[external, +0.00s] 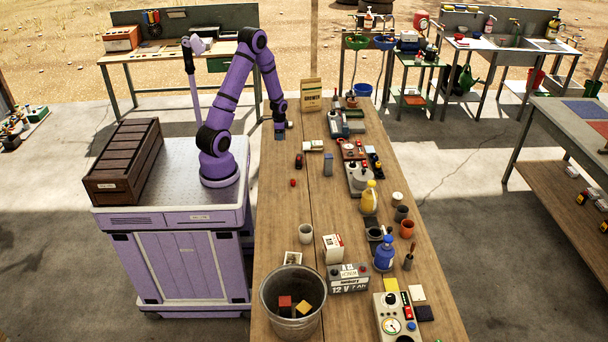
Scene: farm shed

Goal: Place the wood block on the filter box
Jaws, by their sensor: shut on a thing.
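My gripper (280,131) hangs at the end of my purple arm, pointing down near the left edge of the far part of the long wooden table. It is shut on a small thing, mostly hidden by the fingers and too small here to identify. A tan, wood-coloured block (305,308) lies in the metal bucket (291,327) at the near end; I cannot tell if it is the task's wood block. A white and red box (332,248) stands behind the bucket and may be the filter box; its print is unreadable. My gripper is far from both.
A grower bag (312,96) stands right of my gripper. A battery (348,279), yellow bottle (369,198) and blue bottle (384,254) crowd the right side. The table's left middle is mostly clear.

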